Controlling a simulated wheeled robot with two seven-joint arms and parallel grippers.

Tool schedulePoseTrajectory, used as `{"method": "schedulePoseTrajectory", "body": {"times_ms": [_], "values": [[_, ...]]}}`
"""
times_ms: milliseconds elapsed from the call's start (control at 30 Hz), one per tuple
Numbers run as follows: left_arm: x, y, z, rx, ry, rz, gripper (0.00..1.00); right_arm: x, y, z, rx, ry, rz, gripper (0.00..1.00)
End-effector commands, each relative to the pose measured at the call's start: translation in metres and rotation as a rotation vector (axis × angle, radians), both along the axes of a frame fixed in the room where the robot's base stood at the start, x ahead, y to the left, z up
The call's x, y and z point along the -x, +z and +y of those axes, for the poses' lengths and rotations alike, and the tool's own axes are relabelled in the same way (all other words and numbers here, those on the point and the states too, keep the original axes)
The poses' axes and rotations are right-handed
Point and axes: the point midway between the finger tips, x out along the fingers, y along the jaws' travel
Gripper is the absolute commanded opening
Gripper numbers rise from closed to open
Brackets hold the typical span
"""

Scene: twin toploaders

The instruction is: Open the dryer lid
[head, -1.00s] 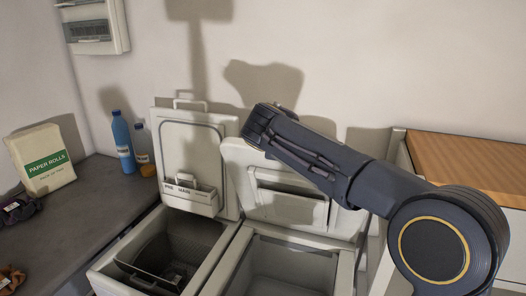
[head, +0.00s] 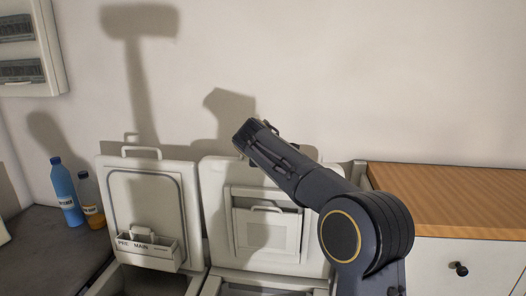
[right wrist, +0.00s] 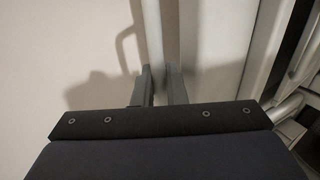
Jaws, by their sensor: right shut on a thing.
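The dryer is the right-hand toploader. Its pale lid (head: 213,215) stands raised and near upright, inner face toward me, with a small handled panel (head: 268,233) set in it. My right gripper (head: 262,140) is at the lid's top edge, reaching over from the right; its fingertips are hidden in the head view. In the right wrist view, my right gripper's fingers (right wrist: 158,90) are closed on a narrow pale strip, apparently the lid's edge or handle. The dryer's opening (head: 250,287) shows only at the bottom of the head view. My left gripper is not in view.
The washer's lid (head: 142,193) stands open on the left, holding a tray marked PRE and MAIN (head: 150,250). Blue (head: 66,192) and amber (head: 92,204) bottles stand further left. A wood-topped cabinet (head: 450,195) is on the right. The wall is close behind.

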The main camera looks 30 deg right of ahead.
Motion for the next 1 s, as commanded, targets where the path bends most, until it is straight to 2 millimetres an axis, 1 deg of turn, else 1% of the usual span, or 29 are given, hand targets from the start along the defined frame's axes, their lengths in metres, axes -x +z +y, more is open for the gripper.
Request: {"method": "schedulePoseTrajectory", "body": {"times_ms": [167,200,467,567,800,1000], "values": [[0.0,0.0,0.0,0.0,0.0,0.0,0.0,0.0,-0.001,0.001,0.0,0.003,0.001,0.0],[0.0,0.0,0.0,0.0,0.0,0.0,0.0,0.0,-0.001,0.001,0.0,0.003,0.001,0.16],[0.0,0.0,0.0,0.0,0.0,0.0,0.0,0.001,0.0,0.001,-0.001,0.001,0.001,0.16],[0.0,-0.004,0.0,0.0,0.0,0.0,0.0,0.005,0.003,0.005,-0.001,0.001,-0.001,0.16],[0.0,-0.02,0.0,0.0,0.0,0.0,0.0,0.033,0.021,0.026,-0.002,0.005,-0.004,0.16],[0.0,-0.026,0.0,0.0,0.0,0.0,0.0,0.051,0.034,0.039,-0.001,0.004,-0.001,0.16]]}}
